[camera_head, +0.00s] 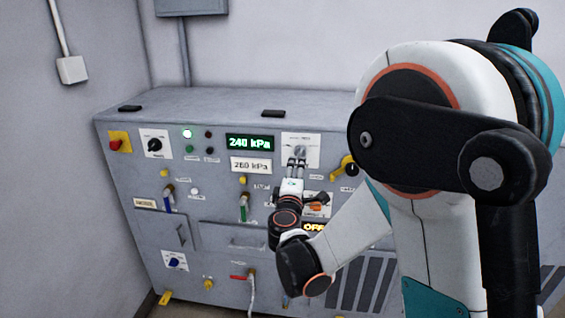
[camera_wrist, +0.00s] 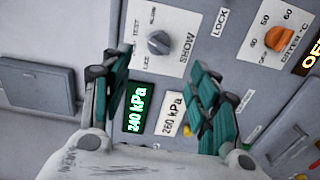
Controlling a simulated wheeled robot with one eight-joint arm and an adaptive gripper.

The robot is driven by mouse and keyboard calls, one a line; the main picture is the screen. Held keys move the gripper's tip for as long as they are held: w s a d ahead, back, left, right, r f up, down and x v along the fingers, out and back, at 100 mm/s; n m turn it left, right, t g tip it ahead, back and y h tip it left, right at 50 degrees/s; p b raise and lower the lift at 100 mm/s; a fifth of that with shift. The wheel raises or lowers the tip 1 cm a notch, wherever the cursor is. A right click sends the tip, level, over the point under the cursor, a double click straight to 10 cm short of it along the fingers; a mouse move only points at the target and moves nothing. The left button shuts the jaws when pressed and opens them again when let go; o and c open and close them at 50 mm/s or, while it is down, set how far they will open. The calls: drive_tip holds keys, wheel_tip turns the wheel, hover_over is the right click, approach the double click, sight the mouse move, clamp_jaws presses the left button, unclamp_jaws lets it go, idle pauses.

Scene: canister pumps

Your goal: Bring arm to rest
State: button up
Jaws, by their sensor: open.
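My gripper (camera_head: 297,160) is at the upper right part of the grey machine's front panel, in front of a white plate (camera_head: 313,143). In the wrist view my gripper (camera_wrist: 160,66) is open, its two green-padded fingers spread apart with nothing between them. A grey knob (camera_wrist: 158,43) on the plate marked SHOW and TEST lies just beyond the fingertips. In the head view that knob is hidden behind the gripper. I cannot tell the exact gap between fingertips and panel. My arm reaches in from the right, bent.
The grey machine (camera_head: 170,102) stands against the walls. A green display (camera_head: 250,142) reads 240 kPa and a white label (camera_head: 251,165) reads 260 kPa. A yellow-black knob (camera_head: 350,167) and an orange knob (camera_wrist: 277,38) stick out nearby. Open air lies left of my arm.

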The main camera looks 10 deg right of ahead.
drive_tip(key=s+d+r+m+g, duration=0.1)
drive_tip(key=s+d+m+g, duration=0.25)
drive_tip(key=s, duration=0.35)
drive_tip(key=s+d+r+m+g, duration=0.2)
drive_tip(key=s+d+m, duration=0.3)
drive_tip(key=s, duration=0.2)
drive_tip(key=s+a+f+m+g+y, duration=0.2)
drive_tip(key=s, duration=0.9)
drive_tip(key=s+a+f+m+g+y, duration=0.2)
drive_tip(key=s+a+f+m+y, duration=0.1)
drive_tip(key=s, duration=0.7)
drive_tip(key=shift+s+m+y, duration=0.3)
drive_tip(key=shift+s+m, duration=0.05)
drive_tip(key=shift+a, duration=0.1)
